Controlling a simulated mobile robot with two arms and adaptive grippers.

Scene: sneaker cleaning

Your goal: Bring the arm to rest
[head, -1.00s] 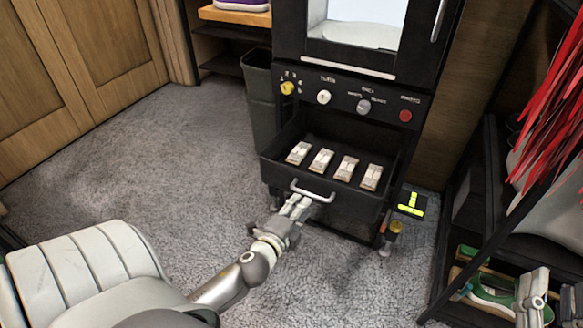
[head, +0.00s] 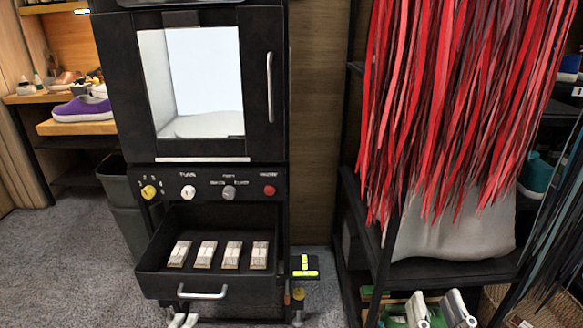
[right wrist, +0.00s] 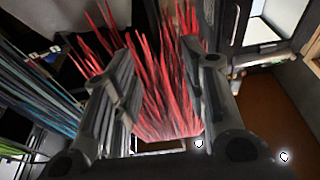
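My right gripper (head: 441,309) shows at the bottom right of the head view, below the red strips, with its two fingers apart. My left gripper (head: 183,320) shows only as fingertips at the bottom edge, just below the drawer handle (head: 203,292). The rest of it is cut off, so its opening cannot be told. The drawer (head: 150,285) stands pulled out and holds several small pale blocks (head: 231,255).
A black cabinet (head: 270,20) with a lit window and knobs stands above the drawer. Long red strips (head: 440,100) hang at the right over a dark rack (head: 380,240). A dark bin (head: 120,205) stands left of the cabinet. Grey carpet (head: 50,250) is clear at the left.

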